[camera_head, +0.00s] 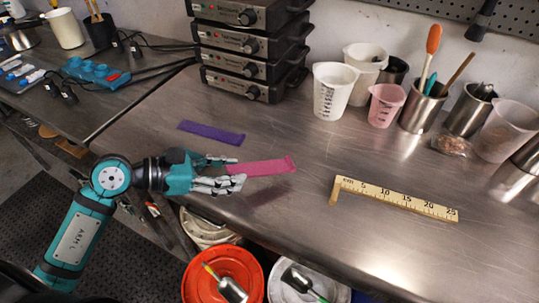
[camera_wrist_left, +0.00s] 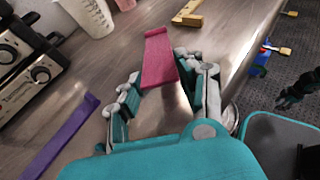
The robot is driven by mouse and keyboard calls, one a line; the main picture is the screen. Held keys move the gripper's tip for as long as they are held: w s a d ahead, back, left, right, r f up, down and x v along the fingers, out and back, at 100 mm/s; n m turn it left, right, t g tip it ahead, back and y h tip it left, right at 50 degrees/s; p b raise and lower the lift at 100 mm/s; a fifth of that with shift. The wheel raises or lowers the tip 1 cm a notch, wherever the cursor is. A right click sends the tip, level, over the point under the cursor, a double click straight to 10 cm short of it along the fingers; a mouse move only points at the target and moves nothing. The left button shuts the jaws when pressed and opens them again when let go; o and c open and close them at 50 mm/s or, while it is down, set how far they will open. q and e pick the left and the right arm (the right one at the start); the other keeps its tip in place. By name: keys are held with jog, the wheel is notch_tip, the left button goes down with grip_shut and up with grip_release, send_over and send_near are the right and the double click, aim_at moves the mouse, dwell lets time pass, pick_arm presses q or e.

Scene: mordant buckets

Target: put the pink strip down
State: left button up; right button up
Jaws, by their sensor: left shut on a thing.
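The pink strip (camera_head: 265,167) is a flat cloth-like band gripped at one end by my left gripper (camera_head: 238,172). Its free end points right in the head view, over the metal table. In the left wrist view the strip (camera_wrist_left: 159,58) runs away from between the fingers of my left gripper (camera_wrist_left: 160,85). I cannot tell whether the strip touches the tabletop. The gripped end is partly hidden by the fingers.
A purple strip (camera_head: 211,132) lies on the metal table (camera_head: 310,225) behind my gripper. A wooden ruler (camera_head: 395,197) lies to the right. Cups and stacked grey units stand at the back. Buckets, including an orange one (camera_head: 190,287), stand below the front edge.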

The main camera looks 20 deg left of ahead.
dwell(0.3)
pick_arm(q)
jog(key=s+d+r+m+g+h, duration=0.1)
jog(key=s+d+r+m+g, duration=0.2)
jog(key=d, duration=0.5)
jog(key=s+d+r+m+g+h, duration=0.1)
jog(key=s+d+m+g, duration=0.35)
jog(key=d, duration=0.45)
jog(key=shift+m+g+h, duration=0.3)
jog(key=shift+m+g, duration=0.15)
jog(key=shift+g, duration=0.5)
jog(key=shift+s+d+f+b, duration=0.2)
jog(key=shift+s+f+b, duration=0.3)
jog(key=shift+s+f, duration=1.1)
